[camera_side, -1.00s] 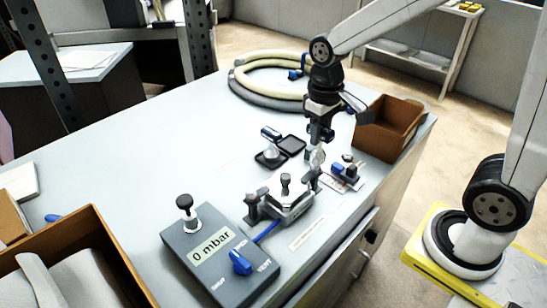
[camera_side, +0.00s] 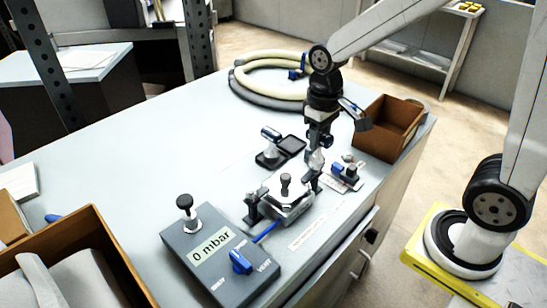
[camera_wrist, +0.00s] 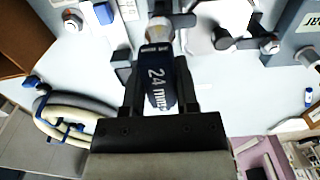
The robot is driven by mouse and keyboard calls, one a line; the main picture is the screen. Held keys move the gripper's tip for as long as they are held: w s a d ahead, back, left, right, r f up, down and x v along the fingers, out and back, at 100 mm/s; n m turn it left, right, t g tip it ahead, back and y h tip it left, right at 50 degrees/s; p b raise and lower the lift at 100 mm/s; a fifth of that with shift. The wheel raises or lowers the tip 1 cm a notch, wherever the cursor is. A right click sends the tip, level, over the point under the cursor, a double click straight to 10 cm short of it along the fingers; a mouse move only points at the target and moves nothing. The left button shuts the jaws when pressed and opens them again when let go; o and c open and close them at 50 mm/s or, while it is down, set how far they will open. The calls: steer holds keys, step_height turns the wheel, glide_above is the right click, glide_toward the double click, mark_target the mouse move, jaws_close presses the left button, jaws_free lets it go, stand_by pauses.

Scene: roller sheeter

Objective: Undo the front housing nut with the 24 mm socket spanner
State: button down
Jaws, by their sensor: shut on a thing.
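My gripper (camera_wrist: 158,90) is shut on the dark blue handle of the 24 mm socket spanner (camera_wrist: 157,75), and its "24 mm" label shows in the wrist view. In the side view my gripper (camera_side: 320,132) points down at the right end of the metal housing (camera_side: 288,205). The spanner's metal socket end (camera_side: 315,161) is low there, next to the dark post (camera_side: 314,180) at the housing's right. The housing also shows in the wrist view (camera_wrist: 226,14). I cannot make out the front nut, nor whether the socket is seated on it.
A grey control box (camera_side: 218,258) reading "0 mbar" stands front left of the housing. A brown bin (camera_side: 388,128) and a coiled hose (camera_side: 262,98) are farther back. The left middle of the bench is clear.

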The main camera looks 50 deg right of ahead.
steer(key=shift+f, duration=0.65)
stand_by(0.5)
stand_by(0.4)
